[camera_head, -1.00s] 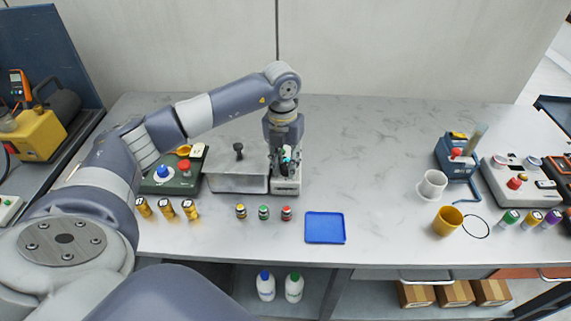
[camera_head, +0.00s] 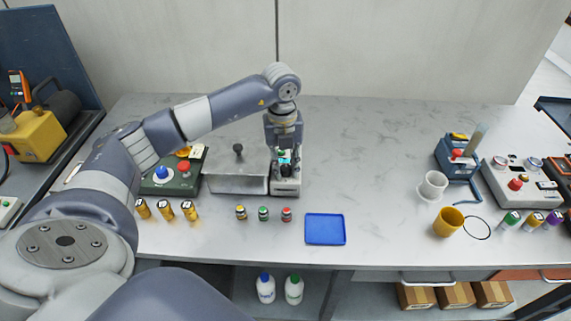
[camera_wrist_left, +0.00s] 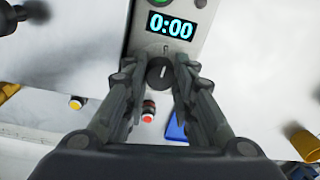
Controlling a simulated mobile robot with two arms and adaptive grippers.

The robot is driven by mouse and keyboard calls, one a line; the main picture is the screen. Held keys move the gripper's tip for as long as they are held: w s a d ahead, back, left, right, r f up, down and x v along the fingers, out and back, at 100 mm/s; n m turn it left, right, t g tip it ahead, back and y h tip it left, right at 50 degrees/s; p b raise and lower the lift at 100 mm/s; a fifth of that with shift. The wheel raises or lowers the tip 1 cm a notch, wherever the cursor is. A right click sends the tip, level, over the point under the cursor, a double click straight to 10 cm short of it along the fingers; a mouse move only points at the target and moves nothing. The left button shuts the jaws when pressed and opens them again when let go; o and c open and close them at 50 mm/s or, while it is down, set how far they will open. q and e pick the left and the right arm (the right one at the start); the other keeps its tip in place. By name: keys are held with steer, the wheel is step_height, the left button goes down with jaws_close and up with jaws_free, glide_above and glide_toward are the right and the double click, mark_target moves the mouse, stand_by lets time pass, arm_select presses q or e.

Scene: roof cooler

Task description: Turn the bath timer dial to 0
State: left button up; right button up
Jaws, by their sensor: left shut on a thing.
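The bath timer is a narrow grey box (camera_head: 287,188) at the right end of the metal bath. In the left wrist view its display (camera_wrist_left: 171,26) reads 0:00 in cyan. The round dark dial (camera_wrist_left: 160,73) sits below the display, with a light pointer line on its face. My left gripper (camera_head: 285,168) comes down over the timer from above. In the left wrist view its two fingers (camera_wrist_left: 160,85) stand on either side of the dial and are shut on it. My right gripper is not in view.
The lidded metal bath (camera_head: 237,180) stands just left of the timer. Several small capped vials (camera_head: 263,213) and a blue tray (camera_head: 325,229) lie in front. A green box with knobs (camera_head: 172,178) is further left. The counter's middle right is clear.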

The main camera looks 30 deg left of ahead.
mark_target(284, 168)
arm_select(q)
steer(key=shift+r, duration=0.1)
steer(key=o, duration=1.1)
steer(key=shift+a+r, duration=0.1)
steer(key=shift+r, duration=3.9)
steer(key=shift+s+f, duration=0.1)
